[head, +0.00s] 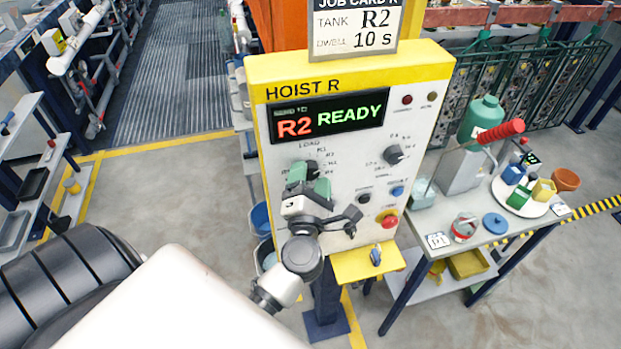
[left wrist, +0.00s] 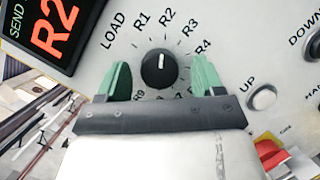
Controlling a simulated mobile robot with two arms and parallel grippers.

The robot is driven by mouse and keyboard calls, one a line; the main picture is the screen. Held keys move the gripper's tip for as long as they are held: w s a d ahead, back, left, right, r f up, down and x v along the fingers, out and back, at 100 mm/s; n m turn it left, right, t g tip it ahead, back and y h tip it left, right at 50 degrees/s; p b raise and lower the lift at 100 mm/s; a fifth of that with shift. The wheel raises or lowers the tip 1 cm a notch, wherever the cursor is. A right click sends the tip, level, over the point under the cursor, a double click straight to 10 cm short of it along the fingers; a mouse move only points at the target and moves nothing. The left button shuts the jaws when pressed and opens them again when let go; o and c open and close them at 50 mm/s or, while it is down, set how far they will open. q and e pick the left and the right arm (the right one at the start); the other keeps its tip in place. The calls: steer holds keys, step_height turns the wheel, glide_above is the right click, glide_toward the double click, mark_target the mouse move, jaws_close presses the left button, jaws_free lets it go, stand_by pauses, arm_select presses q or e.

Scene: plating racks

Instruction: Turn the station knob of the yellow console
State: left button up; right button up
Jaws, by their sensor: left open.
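The yellow console (head: 349,66), marked HOIST R, stands in the middle of the head view. Its display (head: 329,115) reads "R2 READY". The black station knob (left wrist: 159,69) is ringed by labels LOAD, R1, R2, R3, R4 and more. Its white mark points up, about at R2. My left gripper (head: 309,180) is open in front of the panel, its green fingers (left wrist: 162,82) on either side of the knob with visible gaps. In the head view the gripper and its fingers partly hide the knob. My right gripper is not in view.
A second knob (head: 393,154), UP button (left wrist: 262,97) and red stop button (head: 388,219) lie right of the station knob. A job card (head: 354,24) above reads R2, 10 s. A side table (head: 470,232) with bottles and jars stands close at right.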

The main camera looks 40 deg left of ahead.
arm_select(q)
steer(key=shift+s+d+f, duration=0.15)
steer(key=shift+s, duration=0.1)
steer(key=b+v, duration=0.5)
steer(key=v, duration=0.5)
steer(key=shift+b, duration=0.3)
